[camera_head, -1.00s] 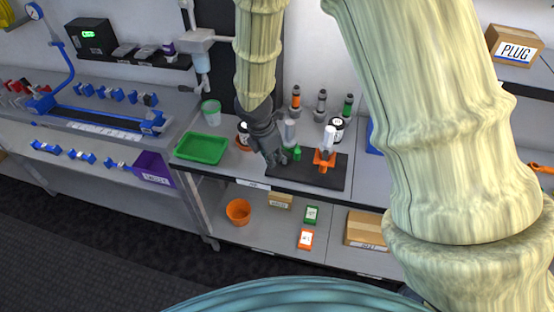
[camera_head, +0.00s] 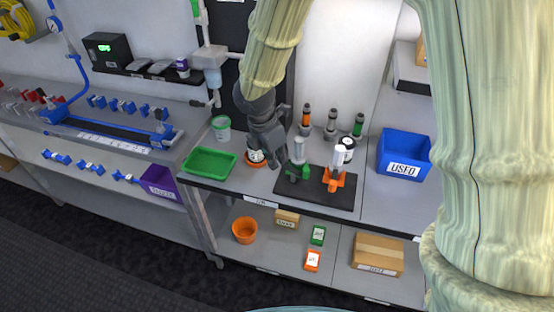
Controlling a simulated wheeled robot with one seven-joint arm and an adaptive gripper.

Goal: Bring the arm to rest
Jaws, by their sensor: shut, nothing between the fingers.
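My arm shows large in a pale, sleeve-like cover at the right and comes down again from the top middle. My gripper (camera_head: 275,158) is dark grey and points down over the workbench (camera_head: 222,179). Its fingers are shut and empty. It is just left of the green holder (camera_head: 297,171), which has a pale cylinder (camera_head: 299,150) standing in it, and I cannot tell whether they touch. An orange holder (camera_head: 334,179) with a white cylinder (camera_head: 340,156) stands to the right on the same dark mat (camera_head: 315,199).
A blue bin marked USED (camera_head: 404,152) is at the right. The lower shelf holds an orange pot (camera_head: 244,230) and a cardboard box (camera_head: 378,254).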

